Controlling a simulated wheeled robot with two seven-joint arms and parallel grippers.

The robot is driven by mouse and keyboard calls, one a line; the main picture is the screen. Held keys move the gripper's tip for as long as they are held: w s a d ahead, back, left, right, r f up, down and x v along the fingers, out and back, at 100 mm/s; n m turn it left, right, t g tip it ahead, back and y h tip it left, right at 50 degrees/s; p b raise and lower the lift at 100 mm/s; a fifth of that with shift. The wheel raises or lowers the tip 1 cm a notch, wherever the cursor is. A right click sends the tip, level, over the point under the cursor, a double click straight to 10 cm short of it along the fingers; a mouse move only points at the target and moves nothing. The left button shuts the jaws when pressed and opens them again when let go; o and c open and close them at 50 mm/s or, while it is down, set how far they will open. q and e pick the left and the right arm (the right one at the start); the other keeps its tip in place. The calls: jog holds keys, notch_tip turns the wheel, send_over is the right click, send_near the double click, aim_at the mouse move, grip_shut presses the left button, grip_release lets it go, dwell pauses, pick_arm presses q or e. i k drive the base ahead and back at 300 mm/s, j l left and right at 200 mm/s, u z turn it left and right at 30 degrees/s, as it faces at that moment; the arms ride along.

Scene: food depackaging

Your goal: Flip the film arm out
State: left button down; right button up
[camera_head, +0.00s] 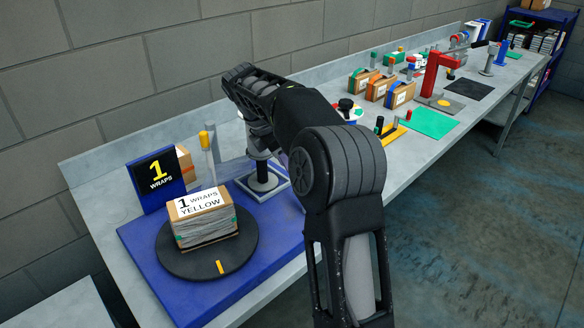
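A carton (206,226) labelled "1 WRAPS YELLOW", wrapped in clear film, sits on a dark round turntable (171,263) with a yellow mark at its front edge. My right arm crosses the middle of the view and reaches over the post. Its gripper's fingertips do not show clearly. My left gripper is not in view.
A sign (157,172) reading "1 WRAPS" stands behind the turntable on the blue base (140,248). Several cartons (377,87), a red stand (434,73) and a green mat (430,122) are farther along the bench. A brick wall runs behind it.

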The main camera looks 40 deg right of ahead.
aim_at(206, 137)
jog(key=k, duration=1)
